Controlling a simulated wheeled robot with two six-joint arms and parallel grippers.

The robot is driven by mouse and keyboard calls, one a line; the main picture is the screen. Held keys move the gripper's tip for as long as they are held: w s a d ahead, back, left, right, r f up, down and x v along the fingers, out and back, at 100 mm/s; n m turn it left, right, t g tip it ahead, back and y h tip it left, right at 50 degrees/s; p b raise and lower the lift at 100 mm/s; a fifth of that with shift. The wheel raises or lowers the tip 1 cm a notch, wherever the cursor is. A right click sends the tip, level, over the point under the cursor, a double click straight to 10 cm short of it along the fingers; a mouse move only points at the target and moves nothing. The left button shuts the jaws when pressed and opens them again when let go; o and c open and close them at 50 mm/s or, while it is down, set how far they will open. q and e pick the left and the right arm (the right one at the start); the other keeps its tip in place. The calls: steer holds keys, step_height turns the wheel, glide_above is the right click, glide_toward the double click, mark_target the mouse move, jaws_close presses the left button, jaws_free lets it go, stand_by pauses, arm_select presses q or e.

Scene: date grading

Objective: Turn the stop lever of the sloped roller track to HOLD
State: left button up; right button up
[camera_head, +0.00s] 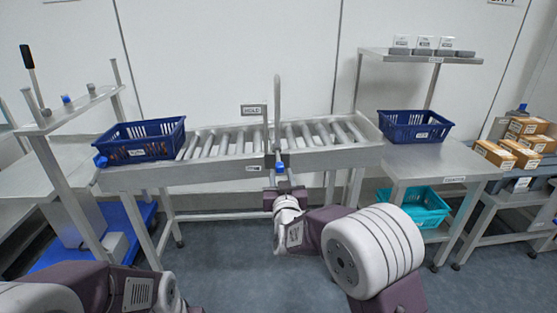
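The sloped roller track (220,175) runs across the middle of the head view. A small HOLD sign (252,110) stands above its middle, and a second small label (252,168), too small to read, sits on the front rail below. A tall grey upright bar (277,105) rises next to the HOLD sign. A blue grip-like piece (280,168) is low at the front rail, beside the lower label; it looks like the lever's handle. My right gripper (283,184) is just below the blue piece; its fingers are too small to read, and contact is unclear. My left gripper is out of view.
A blue crate (140,155) sits at the track's left end and another (412,138) at its right, on a steel table (400,172). A teal crate (395,205) is on the shelf below. Cartons (520,155) stand far right. A steel rack (60,120) stands left.

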mark_target(279, 159)
steer(key=w+p, duration=0.2)
steer(key=w+r+p, duration=0.1)
steer(key=w+p, duration=0.1)
steer(key=w, duration=0.2)
steer(key=w+f, duration=0.1)
steer(key=w, duration=0.1)
steer(key=shift+b, duration=0.4)
steer(key=shift+w, duration=0.4)
jaws_close()
stand_by(0.5)
